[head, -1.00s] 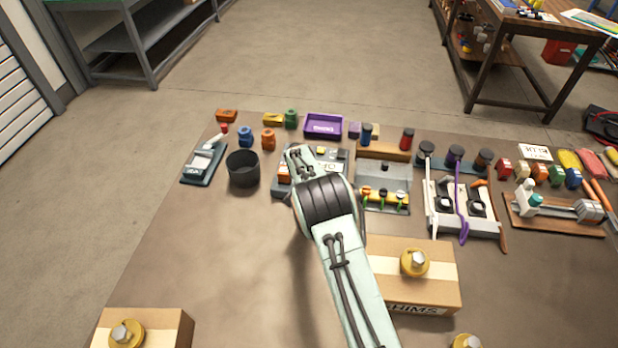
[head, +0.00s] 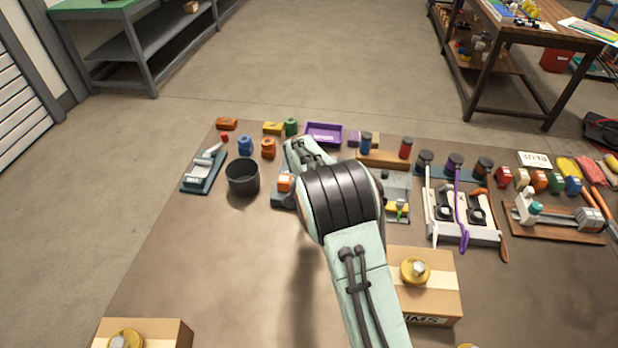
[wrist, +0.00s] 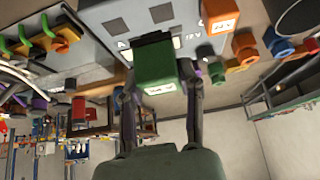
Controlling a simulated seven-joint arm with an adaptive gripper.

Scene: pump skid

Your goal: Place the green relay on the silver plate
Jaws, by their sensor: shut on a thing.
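The green relay (wrist: 155,66), a boxy block with a white label, is between the fingertips of my gripper (wrist: 158,78) in the wrist view. My gripper is shut on it. A grey relay block (wrist: 150,15) with lettering and dark square slots is right behind the relay; I cannot tell whether they touch. In the head view my arm hides the gripper, the relay and most of that block.
An orange relay (head: 285,183) is on the block's left end. A black cup (head: 243,178) stands left of it. A purple tray (head: 323,134) is behind. A cardboard box (head: 430,285) is in front right. The table's front left middle is clear.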

